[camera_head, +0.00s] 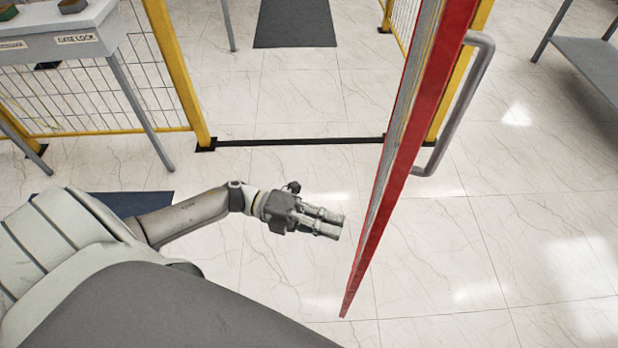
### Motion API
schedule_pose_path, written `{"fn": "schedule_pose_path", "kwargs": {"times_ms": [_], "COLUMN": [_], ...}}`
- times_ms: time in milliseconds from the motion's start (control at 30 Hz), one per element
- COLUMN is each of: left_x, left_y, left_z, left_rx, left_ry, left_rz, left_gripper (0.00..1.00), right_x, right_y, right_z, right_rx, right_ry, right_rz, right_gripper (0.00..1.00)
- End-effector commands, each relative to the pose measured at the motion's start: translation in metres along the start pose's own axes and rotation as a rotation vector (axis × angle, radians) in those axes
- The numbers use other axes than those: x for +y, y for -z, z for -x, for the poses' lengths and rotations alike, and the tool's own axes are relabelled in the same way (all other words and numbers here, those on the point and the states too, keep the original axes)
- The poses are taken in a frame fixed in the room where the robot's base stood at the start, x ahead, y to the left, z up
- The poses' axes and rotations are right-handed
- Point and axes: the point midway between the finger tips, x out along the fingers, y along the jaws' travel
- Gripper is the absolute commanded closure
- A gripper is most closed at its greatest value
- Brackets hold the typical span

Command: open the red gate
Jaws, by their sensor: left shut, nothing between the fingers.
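The red gate (408,150) is seen nearly edge-on, swung out from the yellow-framed opening toward me. Its grey bar handle (465,108) is on the right face. My left gripper (335,226) is shut and empty, in front of the opening and left of the gate, with a gap between its fingertips and the gate. My right gripper is not in view.
Yellow posts (180,75) with wire mesh fence flank the opening, and a dark threshold strip (300,142) crosses the floor there. A table (60,42) labelled "gate lock" stands at the upper left. A grey table (597,62) is at the upper right. The floor beyond the opening is clear, with a dark mat (294,22).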

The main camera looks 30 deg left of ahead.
Motion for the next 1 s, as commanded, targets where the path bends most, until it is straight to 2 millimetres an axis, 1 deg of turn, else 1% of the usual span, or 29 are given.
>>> {"fn": "schedule_pose_path", "kwargs": {"times_ms": [33, 100, 200, 300, 533, 767, 833, 933, 1000], "left_x": [-0.004, -0.003, -0.003, -0.002, 0.000, 0.000, 0.000, 0.001, 0.002], "left_y": [-0.001, 0.000, 0.000, -0.001, -0.001, 0.000, 0.000, 0.000, -0.001], "left_z": [-0.011, -0.024, -0.038, -0.047, -0.053, -0.053, -0.057, -0.074, -0.094], "left_rx": [0.000, 0.000, 0.000, -0.002, -0.001, -0.002, -0.005, -0.020, -0.038], "left_ry": [0.004, 0.003, 0.003, 0.002, -0.001, 0.000, 0.001, 0.003, 0.003], "left_rz": [-0.001, 0.001, 0.001, 0.001, 0.001, 0.002, 0.002, 0.005, 0.007], "left_gripper": [1.00, 1.00, 1.00, 1.00, 1.00, 1.00, 1.00, 1.00, 1.00], "right_x": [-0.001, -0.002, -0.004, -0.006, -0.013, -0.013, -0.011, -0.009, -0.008], "right_y": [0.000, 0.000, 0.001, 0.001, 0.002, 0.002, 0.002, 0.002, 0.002], "right_z": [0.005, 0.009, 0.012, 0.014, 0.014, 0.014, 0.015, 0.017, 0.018], "right_rx": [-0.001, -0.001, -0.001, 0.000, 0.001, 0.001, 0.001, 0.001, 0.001], "right_ry": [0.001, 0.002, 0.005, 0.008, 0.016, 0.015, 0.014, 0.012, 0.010], "right_rz": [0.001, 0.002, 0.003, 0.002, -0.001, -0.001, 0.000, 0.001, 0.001], "right_gripper": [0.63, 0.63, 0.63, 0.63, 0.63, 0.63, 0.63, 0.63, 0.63]}}
